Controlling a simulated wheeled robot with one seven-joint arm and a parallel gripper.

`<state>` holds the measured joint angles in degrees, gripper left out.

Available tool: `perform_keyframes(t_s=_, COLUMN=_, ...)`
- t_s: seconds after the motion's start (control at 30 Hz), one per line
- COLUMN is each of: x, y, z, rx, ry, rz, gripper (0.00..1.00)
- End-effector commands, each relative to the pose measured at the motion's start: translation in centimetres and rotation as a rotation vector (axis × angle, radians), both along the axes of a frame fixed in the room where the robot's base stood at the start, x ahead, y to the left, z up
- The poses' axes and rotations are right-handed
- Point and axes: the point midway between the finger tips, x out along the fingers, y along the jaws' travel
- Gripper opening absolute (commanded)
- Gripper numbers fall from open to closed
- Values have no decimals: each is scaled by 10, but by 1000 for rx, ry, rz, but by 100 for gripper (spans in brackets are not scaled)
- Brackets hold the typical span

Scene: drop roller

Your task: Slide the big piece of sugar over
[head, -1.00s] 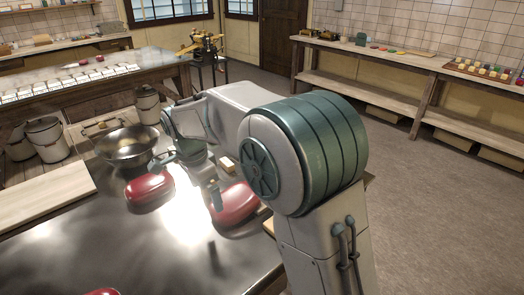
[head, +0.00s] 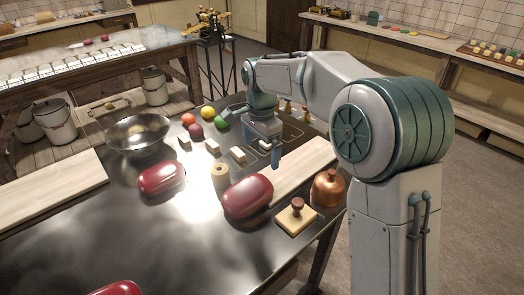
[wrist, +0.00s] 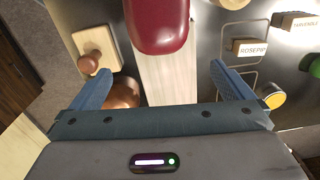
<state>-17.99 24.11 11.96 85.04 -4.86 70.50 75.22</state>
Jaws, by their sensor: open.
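Three glossy red sugar pieces lie on the dark metal table (head: 110,215). My gripper (head: 275,158) is open and empty beyond the biggest-looking piece, above the board's far part. In the wrist view, a red piece (wrist: 156,24) lies ahead of the open fingers (wrist: 163,82), apart from them, and is cut off by the top edge.
The pale board (head: 300,168) runs right of the piece. A wooden stamp (head: 296,216) and a copper pot (head: 328,188) stand near the right edge.

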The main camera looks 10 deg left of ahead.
Motion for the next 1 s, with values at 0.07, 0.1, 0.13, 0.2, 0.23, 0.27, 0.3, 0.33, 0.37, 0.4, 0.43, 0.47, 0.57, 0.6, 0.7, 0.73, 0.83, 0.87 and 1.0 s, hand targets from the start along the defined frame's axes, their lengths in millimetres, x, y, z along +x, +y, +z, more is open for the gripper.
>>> perform_keyframes(t_s=0.07, x=0, y=-1, z=-4, rx=-1, ry=1, rz=-2, gripper=100)
perform_keyframes(t_s=0.1, x=0, y=-1, z=-7, rx=-1, ry=1, rz=-2, gripper=100)
perform_keyframes(t_s=0.13, x=0, y=-1, z=-10, rx=-2, ry=4, rz=-2, gripper=100)
perform_keyframes(t_s=0.2, x=0, y=-1, z=-20, rx=-2, ry=4, rz=-3, gripper=100)
perform_keyframes(t_s=0.23, x=0, y=-1, z=-25, rx=-4, ry=5, rz=-3, gripper=100)
perform_keyframes(t_s=0.27, x=0, y=-1, z=-31, rx=-3, ry=4, rz=-3, gripper=100)
perform_keyframes(t_s=0.3, x=0, y=-1, z=-38, rx=-4, ry=5, rz=-3, gripper=100)
perform_keyframes(t_s=0.33, x=0, y=-1, z=-44, rx=-3, ry=4, rz=-3, gripper=100)
perform_keyframes(t_s=0.37, x=0, y=-1, z=-50, rx=-3, ry=6, rz=-3, gripper=100)
perform_keyframes(t_s=0.4, x=0, y=-1, z=-58, rx=-3, ry=6, rz=-3, gripper=100)
perform_keyframes(t_s=0.43, x=0, y=-1, z=-64, rx=-3, ry=6, rz=-3, gripper=100)
perform_keyframes(t_s=0.47, x=1, y=-1, z=-70, rx=-4, ry=5, rz=-3, gripper=100)
perform_keyframes(t_s=0.57, x=1, y=-1, z=-89, rx=-3, ry=4, rz=-3, gripper=100)
perform_keyframes(t_s=0.6, x=1, y=-1, z=-97, rx=-3, ry=4, rz=-4, gripper=100)
perform_keyframes(t_s=0.7, x=1, y=0, z=-113, rx=-1, ry=3, rz=-3, gripper=100)
perform_keyframes(t_s=0.73, x=1, y=0, z=-117, rx=-2, ry=4, rz=-2, gripper=100)
perform_keyframes(t_s=0.83, x=2, y=0, z=-127, rx=-2, ry=2, rz=-3, gripper=100)
perform_keyframes(t_s=0.87, x=2, y=0, z=-130, rx=-2, ry=2, rz=-3, gripper=100)
perform_keyframes(t_s=1.0, x=2, y=0, z=-137, rx=-1, ry=1, rz=-4, gripper=100)
